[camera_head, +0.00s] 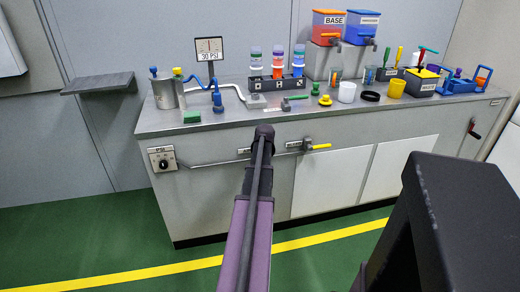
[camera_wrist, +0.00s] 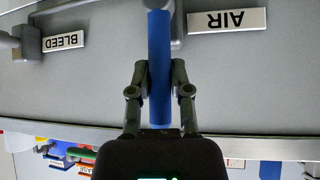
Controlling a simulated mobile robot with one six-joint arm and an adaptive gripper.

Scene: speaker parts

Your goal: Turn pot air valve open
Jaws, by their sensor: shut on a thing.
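In the wrist view, a blue valve handle (camera_wrist: 159,35) runs up the picture beside a sign reading AIR (camera_wrist: 228,20). My gripper (camera_wrist: 159,78) has its two fingers on either side of this handle and is shut on it. The handle lies in line with the gripper. In the head view my arm covers the air valve and the gripper on the front of the bench. A metal pot (camera_head: 168,96) stands at the left end of the bench top, with a blue-topped and a yellow-topped fitting near its rim.
A sign reading BLEED (camera_wrist: 63,41) is near a grey valve body in the wrist view. The valve with a yellow handle (camera_head: 318,147) sits right of my arm on the bench front (camera_head: 215,200). A dial panel (camera_head: 162,159) is at the left. The green floor in front is clear.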

